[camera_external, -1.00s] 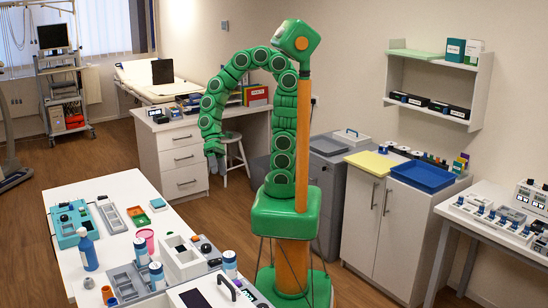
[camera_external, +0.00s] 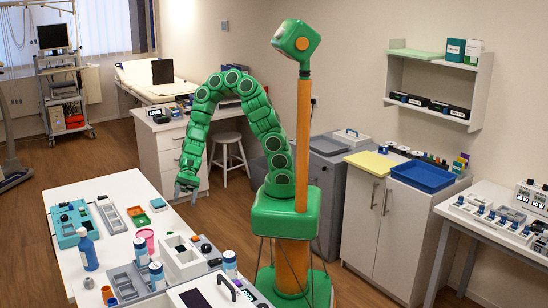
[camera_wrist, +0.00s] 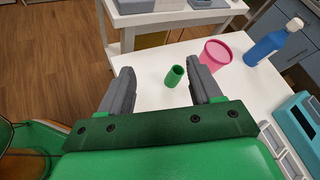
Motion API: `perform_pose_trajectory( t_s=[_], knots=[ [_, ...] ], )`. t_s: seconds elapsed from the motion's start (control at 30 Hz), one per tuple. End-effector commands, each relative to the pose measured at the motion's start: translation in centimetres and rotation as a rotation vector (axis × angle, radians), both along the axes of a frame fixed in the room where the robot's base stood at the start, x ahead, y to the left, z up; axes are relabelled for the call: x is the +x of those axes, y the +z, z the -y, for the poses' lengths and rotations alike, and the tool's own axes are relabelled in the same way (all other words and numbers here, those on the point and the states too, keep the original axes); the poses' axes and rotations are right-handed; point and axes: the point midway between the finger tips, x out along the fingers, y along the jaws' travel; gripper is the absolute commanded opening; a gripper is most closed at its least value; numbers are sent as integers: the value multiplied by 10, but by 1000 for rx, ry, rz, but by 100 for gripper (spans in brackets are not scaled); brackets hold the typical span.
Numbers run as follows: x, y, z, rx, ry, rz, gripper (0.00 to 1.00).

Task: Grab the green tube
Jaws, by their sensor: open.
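The green tube (camera_wrist: 174,76) stands upright on the white table (camera_wrist: 150,60) in the wrist view, its open end up. It appears between my two fingers, nearer the right one and beyond the tips. My gripper (camera_wrist: 159,68) is open with nothing between its fingers. In the external view my gripper (camera_external: 186,190) hangs above the far right edge of the table.
A pink cup (camera_wrist: 214,54) stands close to the right of the tube, with a blue bottle (camera_wrist: 266,45) farther right. A teal box (camera_wrist: 300,125) is at the lower right. In the external view, white and grey containers (camera_external: 182,258) crowd the table's near part.

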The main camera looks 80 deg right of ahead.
Motion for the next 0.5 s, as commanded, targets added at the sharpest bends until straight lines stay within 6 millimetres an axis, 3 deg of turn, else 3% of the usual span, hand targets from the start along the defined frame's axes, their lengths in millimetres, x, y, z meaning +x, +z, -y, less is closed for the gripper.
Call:
perform_pose_trajectory(
  t_s=[0.3, 0.5],
  knots=[
    [24, -56, -13, -7, -195, -233, 64],
    [31, -83, -16, -20, -277, -335, 64]
  ],
)
